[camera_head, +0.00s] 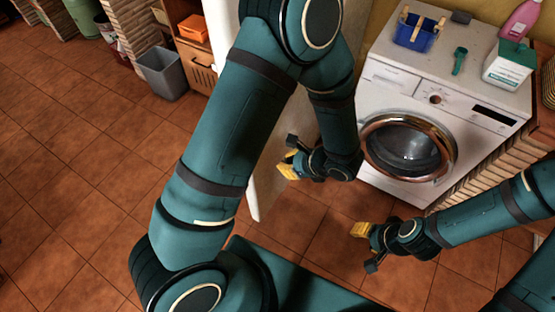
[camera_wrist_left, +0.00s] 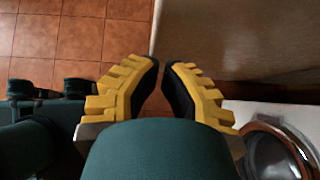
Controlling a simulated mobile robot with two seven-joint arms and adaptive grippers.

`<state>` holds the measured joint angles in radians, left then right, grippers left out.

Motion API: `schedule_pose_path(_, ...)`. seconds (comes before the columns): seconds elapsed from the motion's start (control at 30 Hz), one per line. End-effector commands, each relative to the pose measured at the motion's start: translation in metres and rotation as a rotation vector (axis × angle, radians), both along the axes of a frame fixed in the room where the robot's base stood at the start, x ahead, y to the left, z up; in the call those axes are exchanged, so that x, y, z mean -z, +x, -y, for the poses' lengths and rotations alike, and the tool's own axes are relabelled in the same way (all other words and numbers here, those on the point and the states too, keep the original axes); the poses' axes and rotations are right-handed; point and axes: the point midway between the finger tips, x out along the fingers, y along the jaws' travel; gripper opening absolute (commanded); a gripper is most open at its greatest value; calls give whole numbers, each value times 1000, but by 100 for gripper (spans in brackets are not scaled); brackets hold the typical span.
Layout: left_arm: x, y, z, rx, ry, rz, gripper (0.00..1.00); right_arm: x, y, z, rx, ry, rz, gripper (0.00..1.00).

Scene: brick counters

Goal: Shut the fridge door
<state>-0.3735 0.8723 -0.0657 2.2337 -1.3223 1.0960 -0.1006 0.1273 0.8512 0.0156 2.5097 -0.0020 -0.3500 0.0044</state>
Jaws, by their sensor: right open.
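The fridge door (camera_head: 262,185) is a tall white panel standing out from the back, partly hidden behind my left arm in the head view. It also shows in the left wrist view as a pale panel (camera_wrist_left: 235,40) at the upper right. My left gripper (camera_head: 287,155) is open and empty, just right of the door's lower part. In the wrist view its yellow-padded fingers (camera_wrist_left: 161,75) point towards the door's edge, with a gap between the tips; contact cannot be told. My right gripper (camera_head: 364,248) is open and empty above the floor. The fridge's inside is hidden.
A white washing machine (camera_head: 390,80) stands right of the door, with a blue basket (camera_head: 415,36) and bottles on top. A grey bin (camera_head: 163,75) and a wooden shelf with an orange box (camera_head: 193,28) stand left. The tiled floor is clear at left.

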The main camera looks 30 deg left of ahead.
Motion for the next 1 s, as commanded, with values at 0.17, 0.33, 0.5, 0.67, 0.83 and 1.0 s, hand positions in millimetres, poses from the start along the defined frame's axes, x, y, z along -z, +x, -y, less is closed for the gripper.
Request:
schedule_pose_path(0.17,20,0,-18,-7,1,-4,0,6,1,0,0,0,2,47)
schedule_pose_path(0.33,44,3,-42,-8,0,-5,0,14,2,0,1,-1,6,47)
schedule_pose_path(0.5,67,6,-65,-9,0,-5,0,21,4,0,2,-1,9,47)
schedule_pose_path(0.67,69,10,-88,-9,-3,-2,0,23,4,1,3,-2,10,47)
schedule_pose_path(0.83,69,12,-103,-7,-3,-2,0,24,5,1,2,-3,12,47)
schedule_pose_path(1.0,68,12,-107,-6,-4,-2,0,24,5,1,2,-3,12,47)
